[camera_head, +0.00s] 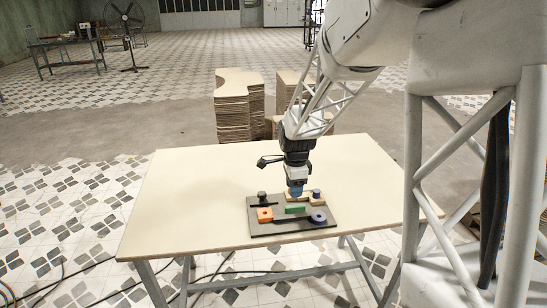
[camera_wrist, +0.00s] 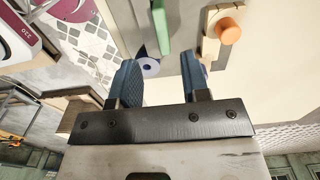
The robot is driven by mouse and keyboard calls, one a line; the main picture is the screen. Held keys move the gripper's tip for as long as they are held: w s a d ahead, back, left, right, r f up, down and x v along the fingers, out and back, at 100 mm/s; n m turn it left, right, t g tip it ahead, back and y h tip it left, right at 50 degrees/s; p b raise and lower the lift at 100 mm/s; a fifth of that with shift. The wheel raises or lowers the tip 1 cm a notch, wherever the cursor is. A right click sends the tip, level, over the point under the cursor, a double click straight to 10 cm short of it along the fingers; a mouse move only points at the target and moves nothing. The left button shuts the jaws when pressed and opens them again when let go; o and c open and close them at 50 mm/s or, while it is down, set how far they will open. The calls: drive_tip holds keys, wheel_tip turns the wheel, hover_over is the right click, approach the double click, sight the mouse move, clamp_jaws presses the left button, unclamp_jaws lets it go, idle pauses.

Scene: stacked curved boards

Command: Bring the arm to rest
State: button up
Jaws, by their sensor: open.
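My gripper (camera_head: 296,192) hangs from the arm, pointing down over the back part of a dark board (camera_head: 262,230) on the table. In the wrist view its two blue fingers (camera_wrist: 158,60) stand apart with nothing seen held between them. On the board are an orange piece (camera_head: 265,214) at the front left, a green block (camera_head: 295,208) in the middle and a purple round piece (camera_head: 318,217) at the front right. The green block (camera_wrist: 162,25) and a purple ring (camera_wrist: 150,67) also show in the wrist view. My gripper partly hides the board's back; whether it touches anything there is unclear.
The cream table (camera_head: 190,200) is clear around the board, with free room to its left. Stacks of brown boards (camera_head: 238,105) stand behind the table. A fan (camera_head: 127,30) and another table (camera_head: 68,50) are far back.

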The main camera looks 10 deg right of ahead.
drive_tip(key=s+r+n+t, duration=0.1)
drive_tip(key=s+r+n, duration=0.3)
drive_tip(key=s, duration=0.8)
drive_tip(key=s+r+n, duration=0.5)
drive_tip(key=s+n, duration=0.3)
drive_tip(key=s, duration=0.4)
drive_tip(key=s+r+n+t, duration=0.1)
drive_tip(key=s+r+n, duration=0.4)
drive_tip(key=s, duration=0.6)
drive_tip(key=shift+s+a+r+n+t, duration=0.2)
drive_tip(key=shift+s+n+t, duration=0.1)
drive_tip(key=shift+s+n, duration=0.1)
